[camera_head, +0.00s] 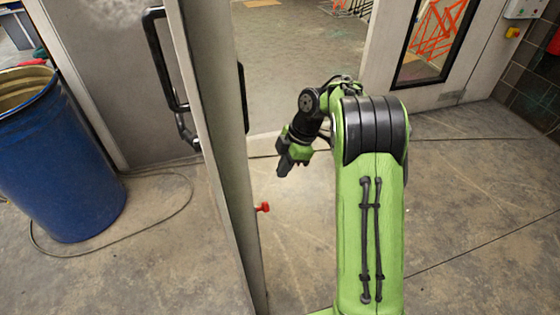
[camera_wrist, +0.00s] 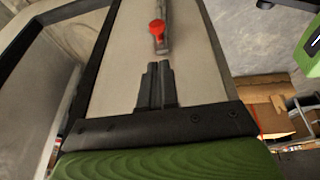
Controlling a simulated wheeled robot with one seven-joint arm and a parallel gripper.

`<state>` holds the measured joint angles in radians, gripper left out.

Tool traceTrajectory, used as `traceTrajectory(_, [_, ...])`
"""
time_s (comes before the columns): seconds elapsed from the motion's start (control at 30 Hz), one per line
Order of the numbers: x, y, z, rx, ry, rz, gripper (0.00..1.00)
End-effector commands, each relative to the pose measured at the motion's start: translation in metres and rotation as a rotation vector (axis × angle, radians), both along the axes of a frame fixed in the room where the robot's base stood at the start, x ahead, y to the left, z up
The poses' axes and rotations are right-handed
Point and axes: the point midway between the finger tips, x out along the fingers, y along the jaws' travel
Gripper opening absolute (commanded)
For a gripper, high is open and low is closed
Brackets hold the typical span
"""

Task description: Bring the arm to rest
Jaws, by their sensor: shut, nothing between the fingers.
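My gripper (camera_head: 285,164) hangs at the end of my green and black arm, to the right of a grey door edge (camera_head: 215,130) in the head view. In the wrist view my gripper (camera_wrist: 158,66) shows as two dark fingers pressed together, with nothing between them. Beyond the fingertips in that view is a red knob (camera_wrist: 157,28) on a pale panel. The red knob also shows in the head view (camera_head: 263,207), low on the door edge. The fingers look apart from it. My arm is bent, with the wrist out to the left.
A blue barrel (camera_head: 60,160) stands at the left, with a cable (camera_head: 120,243) on the floor beside it. The door has black handles (camera_head: 165,70). A framed window panel (camera_head: 433,40) stands at the back right. Bare floor (camera_head: 470,200) lies to the right of my arm.

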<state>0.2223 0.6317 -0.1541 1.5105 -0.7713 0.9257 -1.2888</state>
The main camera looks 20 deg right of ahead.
Motion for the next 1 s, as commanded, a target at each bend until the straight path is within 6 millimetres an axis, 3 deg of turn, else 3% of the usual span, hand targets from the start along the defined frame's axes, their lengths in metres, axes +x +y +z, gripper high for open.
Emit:
traceTrajectory(0.2, [-0.001, 0.001, 0.004, -0.002, -0.002, -0.013, 0.00])
traceTrajectory(0.27, [-0.007, 0.005, 0.017, -0.008, -0.004, -0.060, 0.00])
traceTrajectory(0.37, [-0.030, 0.016, 0.058, -0.023, -0.009, -0.242, 0.00])
traceTrajectory(0.5, [-0.087, 0.031, 0.109, -0.024, -0.010, -0.584, 0.00])
traceTrajectory(0.63, [-0.150, 0.038, 0.135, 0.002, -0.023, -0.897, 0.00])
traceTrajectory(0.8, [-0.231, 0.033, 0.137, 0.077, -0.051, -1.289, 0.00])
traceTrajectory(0.9, [-0.262, 0.026, 0.129, 0.126, -0.065, -1.454, 0.00])
traceTrajectory(1.0, [-0.277, 0.021, 0.123, 0.154, -0.072, -1.547, 0.00])
